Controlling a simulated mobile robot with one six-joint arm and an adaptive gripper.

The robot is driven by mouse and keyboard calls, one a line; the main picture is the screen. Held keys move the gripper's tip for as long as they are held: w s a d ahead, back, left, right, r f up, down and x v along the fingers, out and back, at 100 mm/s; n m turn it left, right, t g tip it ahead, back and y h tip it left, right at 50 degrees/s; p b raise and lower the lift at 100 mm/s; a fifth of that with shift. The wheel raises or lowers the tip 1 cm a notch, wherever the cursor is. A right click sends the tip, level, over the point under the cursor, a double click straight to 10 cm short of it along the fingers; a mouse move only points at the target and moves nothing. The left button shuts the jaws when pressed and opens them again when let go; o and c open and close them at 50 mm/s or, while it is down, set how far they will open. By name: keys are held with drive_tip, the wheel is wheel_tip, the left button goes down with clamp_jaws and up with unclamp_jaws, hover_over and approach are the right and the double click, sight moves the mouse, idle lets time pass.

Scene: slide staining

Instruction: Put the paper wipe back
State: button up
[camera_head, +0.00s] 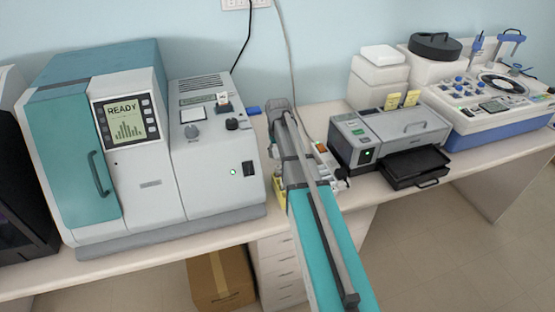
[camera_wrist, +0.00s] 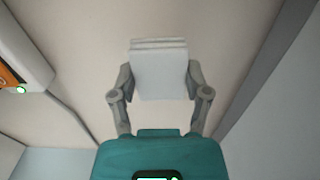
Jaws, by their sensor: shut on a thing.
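The paper wipe (camera_wrist: 158,72) shows in the wrist view as a white, square, folded stack with layered edges at its top. My gripper (camera_wrist: 160,80) is shut on it, with one grey finger at its left side and one at its right side. Behind it in the wrist view is a plain beige surface. In the head view my arm runs up the middle of the picture over the bench. The gripper and the wipe cannot be made out there.
In the head view, a white and teal machine reading READY (camera_head: 150,190) stands left on the bench. A grey printer-like device (camera_head: 350,128) and a blue-based instrument (camera_head: 490,128) stand right. Small items (camera_head: 322,160) crowd beside my arm. A cardboard box (camera_head: 220,280) is below.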

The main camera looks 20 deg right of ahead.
sight(277, 159)
drive_tip(key=shift+w+f+b, duration=0.3)
drive_tip(key=shift+f, duration=0.15)
drive_tip(key=shift+f+b, duration=1.45)
drive_tip(key=shift+f, duration=0.15)
drive_tip(key=o, duration=1)
drive_tip(key=shift+r, duration=0.2)
wheel_tip(277, 159, up, 12)
drive_tip(key=p, duration=1.2)
